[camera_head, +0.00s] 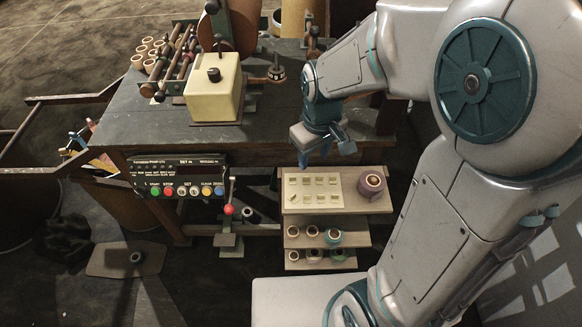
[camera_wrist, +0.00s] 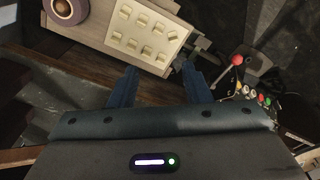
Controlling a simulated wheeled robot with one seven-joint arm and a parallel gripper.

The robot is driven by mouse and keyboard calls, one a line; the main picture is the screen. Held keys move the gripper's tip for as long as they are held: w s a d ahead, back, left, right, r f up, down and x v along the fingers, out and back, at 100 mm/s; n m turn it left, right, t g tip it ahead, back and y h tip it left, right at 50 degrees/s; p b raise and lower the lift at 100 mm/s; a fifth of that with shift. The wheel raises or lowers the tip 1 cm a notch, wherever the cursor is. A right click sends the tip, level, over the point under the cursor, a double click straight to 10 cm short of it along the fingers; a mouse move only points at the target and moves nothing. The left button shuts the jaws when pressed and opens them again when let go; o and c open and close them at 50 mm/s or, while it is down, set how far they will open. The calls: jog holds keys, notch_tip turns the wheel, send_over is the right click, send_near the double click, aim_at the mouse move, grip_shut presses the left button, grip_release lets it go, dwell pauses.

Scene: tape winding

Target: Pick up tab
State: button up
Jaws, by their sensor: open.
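Several small cream tabs (camera_head: 307,182) sit in two rows on a pale tray (camera_head: 313,190) on the top shelf of a small wooden rack. In the wrist view the tabs (camera_wrist: 146,51) and the tray (camera_wrist: 137,32) show at the upper middle, beyond my fingertips. One tab at the tray's lower left in the head view looks tilted. My gripper (camera_head: 303,161) is above and behind the tray in the head view. Its two dark blue fingers (camera_wrist: 162,84) are spread apart with nothing between them, clear of the tabs.
A brown tape roll (camera_head: 372,184) stands right of the tray. Lower shelves (camera_head: 290,243) hold several rolls. The workbench (camera_head: 150,115) with a cream block machine (camera_head: 213,88) stands behind. A control panel (camera_head: 178,176) and red-knobbed lever (camera_head: 229,211) are left of the rack.

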jog(key=w+a+f+n, duration=0.2)
jog(key=a+f, duration=0.2)
jog(key=f, duration=0.2)
jog(key=b, duration=0.1)
send_over(293, 195)
jog(key=shift+g, duration=0.4)
jog(key=f, duration=0.8)
jog(key=shift+w+d+f, duration=0.1)
jog(key=shift+d+f, duration=0.05)
jog(key=shift+d, duration=0.25)
jog(key=f, duration=0.4)
jog(key=shift+s+a+f, duration=0.1)
jog(key=shift+s+a, duration=0.1)
jog(key=shift+a, duration=0.2)
jog(key=shift+f, duration=0.6)
jog(key=shift+c, duration=0.3)
grip_shut()
